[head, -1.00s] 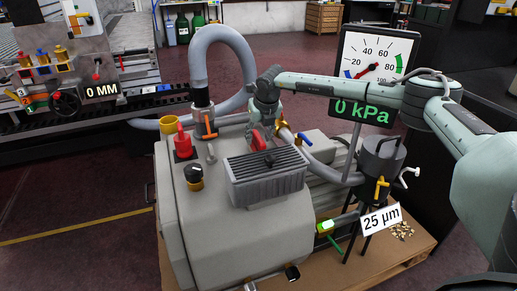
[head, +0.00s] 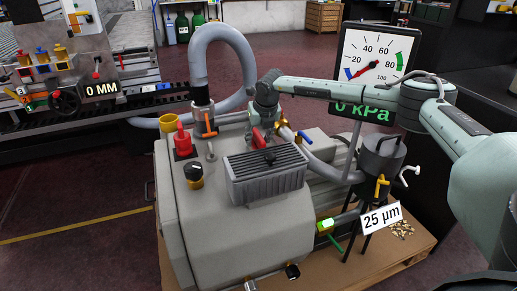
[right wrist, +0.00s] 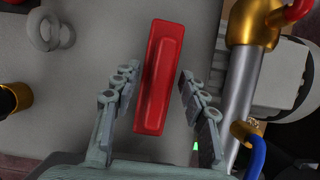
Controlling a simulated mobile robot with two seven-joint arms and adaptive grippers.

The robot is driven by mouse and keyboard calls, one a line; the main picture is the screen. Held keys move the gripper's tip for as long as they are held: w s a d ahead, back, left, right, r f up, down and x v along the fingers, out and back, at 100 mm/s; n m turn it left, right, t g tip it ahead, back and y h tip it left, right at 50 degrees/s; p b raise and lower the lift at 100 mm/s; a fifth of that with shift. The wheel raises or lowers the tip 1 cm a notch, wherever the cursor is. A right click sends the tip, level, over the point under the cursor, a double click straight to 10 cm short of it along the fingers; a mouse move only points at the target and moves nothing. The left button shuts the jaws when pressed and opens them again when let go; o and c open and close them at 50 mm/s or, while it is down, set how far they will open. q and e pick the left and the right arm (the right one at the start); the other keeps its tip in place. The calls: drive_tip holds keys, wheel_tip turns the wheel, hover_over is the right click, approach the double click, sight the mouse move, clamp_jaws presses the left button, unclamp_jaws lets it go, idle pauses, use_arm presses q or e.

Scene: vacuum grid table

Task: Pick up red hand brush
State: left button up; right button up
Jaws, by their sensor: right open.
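The red hand brush (right wrist: 160,77) lies on the grey top of the pump housing in the right wrist view, seen as a long red block. In the head view a small part of the red brush (head: 257,137) shows behind the ribbed grey box. My right gripper (right wrist: 155,83) is open, with one finger on each side of the brush's near half and a gap on both sides. In the head view the right gripper (head: 268,125) points down at the brush and partly hides it. My left gripper is not in view.
A ribbed grey box (head: 265,178) stands in front of the brush. A brass fitting with a metal pipe (right wrist: 243,85) runs close to the right finger. A grey eyelet (right wrist: 50,30) and a grey hose (head: 198,65) stand to the left.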

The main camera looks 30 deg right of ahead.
drive_tip(key=shift+c, duration=0.5)
drive_tip(key=c, duration=0.8)
drive_tip(key=shift+c, duration=0.2)
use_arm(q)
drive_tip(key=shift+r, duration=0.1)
use_arm(e)
drive_tip(key=shift+r, duration=0.2)
drive_tip(key=shift+r+p, duration=0.3)
drive_tip(key=shift+r, duration=0.2)
drive_tip(key=r, duration=0.2)
drive_tip(key=r+b, duration=0.1)
drive_tip(key=shift+w+a+r, duration=0.15)
drive_tip(key=shift+w+r, duration=0.2)
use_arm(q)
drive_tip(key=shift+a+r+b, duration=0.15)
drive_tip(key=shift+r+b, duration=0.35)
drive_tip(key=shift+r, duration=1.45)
use_arm(e)
drive_tip(key=w+a+r, duration=0.2)
drive_tip(key=w+r, duration=0.4)
drive_tip(key=w, duration=0.4)
drive_tip(key=shift+w+a+r, duration=0.25)
drive_tip(key=shift+w+a, duration=0.1)
drive_tip(key=shift+a, duration=0.05)
